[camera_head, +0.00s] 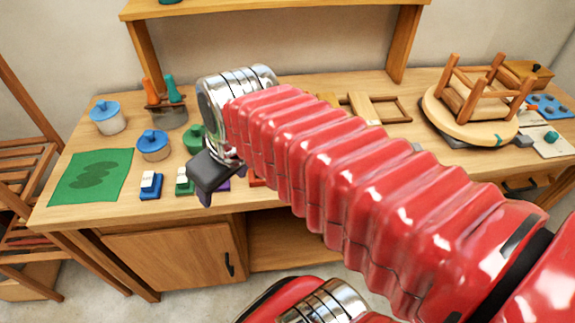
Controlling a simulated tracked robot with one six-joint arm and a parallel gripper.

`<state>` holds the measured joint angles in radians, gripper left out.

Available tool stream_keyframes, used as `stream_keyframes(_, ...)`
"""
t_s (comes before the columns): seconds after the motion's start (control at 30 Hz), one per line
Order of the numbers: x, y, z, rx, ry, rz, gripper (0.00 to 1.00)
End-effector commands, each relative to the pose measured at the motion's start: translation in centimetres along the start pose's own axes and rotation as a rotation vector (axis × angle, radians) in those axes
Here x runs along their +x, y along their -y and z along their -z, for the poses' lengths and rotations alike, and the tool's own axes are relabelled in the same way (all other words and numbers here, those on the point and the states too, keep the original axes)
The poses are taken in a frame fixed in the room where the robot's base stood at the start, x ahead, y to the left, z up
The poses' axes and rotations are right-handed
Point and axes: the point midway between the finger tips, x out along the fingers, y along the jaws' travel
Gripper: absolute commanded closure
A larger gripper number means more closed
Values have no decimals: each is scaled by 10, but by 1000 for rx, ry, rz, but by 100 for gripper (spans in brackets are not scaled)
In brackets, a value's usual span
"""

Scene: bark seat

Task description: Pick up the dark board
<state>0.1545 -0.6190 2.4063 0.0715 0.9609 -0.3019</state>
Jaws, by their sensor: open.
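My gripper (207,196) hangs over the front part of the workbench, left of the middle, with its dark jaws pointing down. It is open, and I see nothing between its jaws. A dark, flat piece (522,141) shows at the right end of the bench, at the edge of a round wooden seat (437,110). It may be the dark board, but most of it is hidden by the seat, so I cannot tell its full shape. My gripper is far to the left of it. My red arm covers much of the middle of the bench.
An upturned wooden stool frame (478,95) stands on the round seat. Blue-lidded pots (108,116), a tool holder (168,115), a green mat (92,176) and small blocks (151,185) occupy the left. A wooden frame (392,109) lies behind my arm. A shelf (270,8) spans the back.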

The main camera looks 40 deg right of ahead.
Motion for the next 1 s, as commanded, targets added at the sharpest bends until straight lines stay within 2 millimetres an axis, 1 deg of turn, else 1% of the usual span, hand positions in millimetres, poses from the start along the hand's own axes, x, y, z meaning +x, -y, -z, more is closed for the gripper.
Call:
stream_keyframes(0.03,3,-11,5,-20,26,6,34)
stream_keyframes(0.2,10,-44,16,-129,92,51,23)
stream_keyframes(0.37,18,-78,24,-230,131,112,23)
stream_keyframes(0.53,28,-120,28,-336,140,190,23)
stream_keyframes(0.77,43,-182,24,-474,100,298,23)
stream_keyframes(0.87,50,-211,18,-534,63,340,23)
stream_keyframes(1.0,59,-252,5,-619,-5,386,23)
